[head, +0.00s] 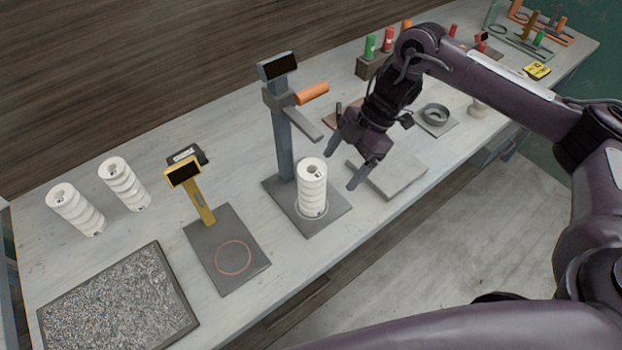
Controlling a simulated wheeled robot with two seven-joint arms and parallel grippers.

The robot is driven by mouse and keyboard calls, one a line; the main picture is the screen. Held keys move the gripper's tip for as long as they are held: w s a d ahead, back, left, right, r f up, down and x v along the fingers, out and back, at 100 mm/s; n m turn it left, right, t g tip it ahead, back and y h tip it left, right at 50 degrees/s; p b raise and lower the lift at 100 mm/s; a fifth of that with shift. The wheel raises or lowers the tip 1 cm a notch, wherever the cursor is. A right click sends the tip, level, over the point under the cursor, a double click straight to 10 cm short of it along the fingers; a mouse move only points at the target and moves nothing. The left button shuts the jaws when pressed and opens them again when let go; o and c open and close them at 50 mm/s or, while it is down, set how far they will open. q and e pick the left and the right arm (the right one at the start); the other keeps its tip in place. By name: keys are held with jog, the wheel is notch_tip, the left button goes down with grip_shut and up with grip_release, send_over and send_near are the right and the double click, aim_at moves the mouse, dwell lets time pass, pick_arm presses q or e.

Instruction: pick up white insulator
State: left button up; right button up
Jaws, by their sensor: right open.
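A white ribbed insulator (312,188) stands upright on the grey base plate (332,212) of a press-like stand with an orange handle. Two more white insulators stand on the table at the left, one (76,210) at the far left and one (124,184) beside it. My right gripper (343,166) is open, its two fingers apart, just right of and above the insulator on the stand. It looks empty; I cannot tell whether a finger touches the insulator. My left gripper does not show.
A yellow-posted scale (237,280) with a red circle and a tray of grey trimmings (122,306) are at front left. The stand's post (282,140) rises behind the insulator. A grey slab (390,178) lies under my right gripper. Coloured tools fill the back right.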

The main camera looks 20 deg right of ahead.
aim_at(314, 167)
jog(key=a+p, duration=0.1)
jog(key=a, duration=0.1)
jog(key=a+p, duration=0.1)
jog(key=a, duration=0.2)
jog(key=s+a+p, duration=0.1)
jog(key=a, duration=0.1)
jog(key=shift+a+r, duration=0.15)
jog(key=shift+a, duration=0.1)
jog(key=shift+a+f, duration=0.25)
jog(key=shift+a+f+p, duration=0.1)
jog(key=shift+f+p, duration=0.2)
jog(key=shift+f, duration=0.15)
jog(key=shift+c, duration=0.7)
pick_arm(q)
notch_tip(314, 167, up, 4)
pick_arm(e)
jog(key=c, duration=1.5)
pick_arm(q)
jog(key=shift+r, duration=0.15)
pick_arm(e)
jog(key=shift+o, duration=0.2)
jog(key=shift+r, duration=0.25)
